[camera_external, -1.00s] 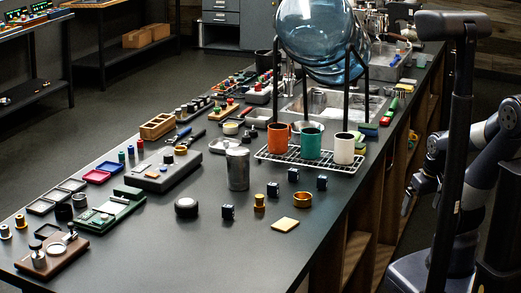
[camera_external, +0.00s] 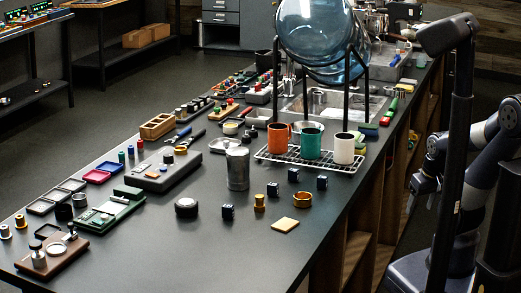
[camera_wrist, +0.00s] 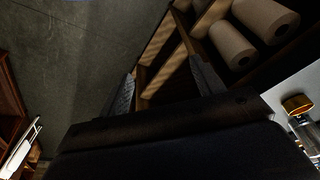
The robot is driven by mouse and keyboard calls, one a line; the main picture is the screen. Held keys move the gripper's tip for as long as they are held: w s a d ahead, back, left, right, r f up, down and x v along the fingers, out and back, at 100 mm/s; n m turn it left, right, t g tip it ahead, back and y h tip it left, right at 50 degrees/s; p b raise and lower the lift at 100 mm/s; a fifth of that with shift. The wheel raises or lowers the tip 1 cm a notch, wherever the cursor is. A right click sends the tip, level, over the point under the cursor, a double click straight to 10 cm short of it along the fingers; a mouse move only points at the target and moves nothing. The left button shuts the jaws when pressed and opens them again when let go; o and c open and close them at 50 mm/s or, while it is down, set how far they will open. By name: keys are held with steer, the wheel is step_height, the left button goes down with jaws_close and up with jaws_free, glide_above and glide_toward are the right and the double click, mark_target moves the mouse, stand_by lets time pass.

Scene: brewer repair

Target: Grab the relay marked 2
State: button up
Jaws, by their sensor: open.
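One relay (camera_external: 228,212) is beside a round black knob. A second relay (camera_external: 293,174) and a third relay (camera_external: 322,183) are in front of the wire rack. Their markings are too small to read, so I cannot tell which is 2. My gripper (camera_external: 424,198) is off the counter's right side, well away from the relays. In the wrist view my gripper (camera_wrist: 167,88) is open and empty, and no relay shows there.
A wire rack (camera_external: 310,160) holds orange, green and white mugs under a large blue bottle on a stand. Open shelves (camera_external: 355,255) line the counter's side.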

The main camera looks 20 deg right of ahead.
mark_target(223, 208)
steer(key=shift+s+f, duration=0.15)
steer(key=c, duration=0.4)
steer(key=shift+o, duration=0.2)
